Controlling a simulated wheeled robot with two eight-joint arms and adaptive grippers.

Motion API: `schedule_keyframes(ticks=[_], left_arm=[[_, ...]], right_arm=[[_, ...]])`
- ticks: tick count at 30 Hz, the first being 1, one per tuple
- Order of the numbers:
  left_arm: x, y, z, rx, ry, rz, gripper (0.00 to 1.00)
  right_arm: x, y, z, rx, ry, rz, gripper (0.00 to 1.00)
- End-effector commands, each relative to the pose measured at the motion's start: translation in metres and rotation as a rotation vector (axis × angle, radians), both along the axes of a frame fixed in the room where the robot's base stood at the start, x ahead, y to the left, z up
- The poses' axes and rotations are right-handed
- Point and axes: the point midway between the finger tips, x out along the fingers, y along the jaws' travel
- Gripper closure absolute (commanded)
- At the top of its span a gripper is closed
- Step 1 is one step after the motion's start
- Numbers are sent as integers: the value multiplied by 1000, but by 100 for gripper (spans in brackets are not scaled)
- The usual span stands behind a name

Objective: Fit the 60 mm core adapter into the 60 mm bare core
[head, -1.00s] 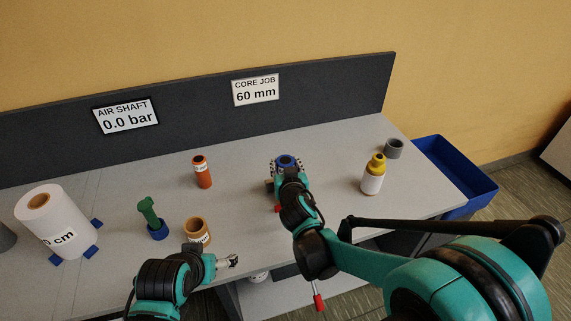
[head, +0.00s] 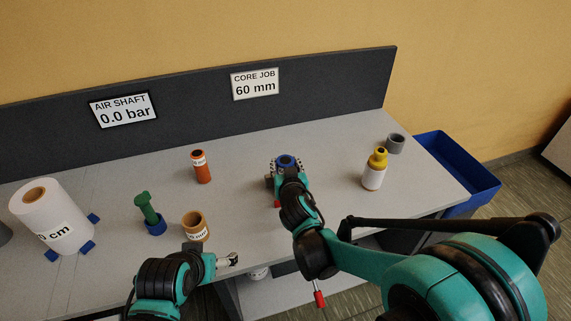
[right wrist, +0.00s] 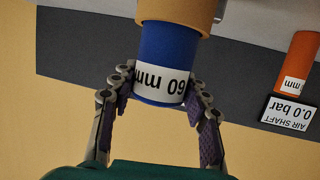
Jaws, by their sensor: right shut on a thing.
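The 60 mm core adapter (right wrist: 167,60) is a blue cylinder with a white "60 mm" label, upside down in the right wrist view. Its open top (head: 287,160) shows in the head view. My right gripper (right wrist: 160,98) is shut on it, a finger on each side. A wider tan cylinder (right wrist: 180,10) meets the adapter's far end; whether it is the bare core, and how deep they fit, I cannot tell. Another tan ring (head: 195,228) with a partly hidden "mm" label stands at the front left. My left gripper (head: 229,260) is near the bench's front edge, its opening unclear.
An orange cylinder (head: 201,167) stands behind left, and a green piece in a blue ring (head: 150,214) farther left.

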Motion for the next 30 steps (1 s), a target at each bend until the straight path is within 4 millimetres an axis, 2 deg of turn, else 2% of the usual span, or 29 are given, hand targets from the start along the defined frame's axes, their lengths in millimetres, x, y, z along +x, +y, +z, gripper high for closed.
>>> schedule_keyframes(ticks=[29,30], left_arm=[[0,0,-22,0,0,0,16],[0,0,-22,0,0,0,16]], right_arm=[[0,0,-25,0,0,0,87],[0,0,-25,0,0,0,49]])
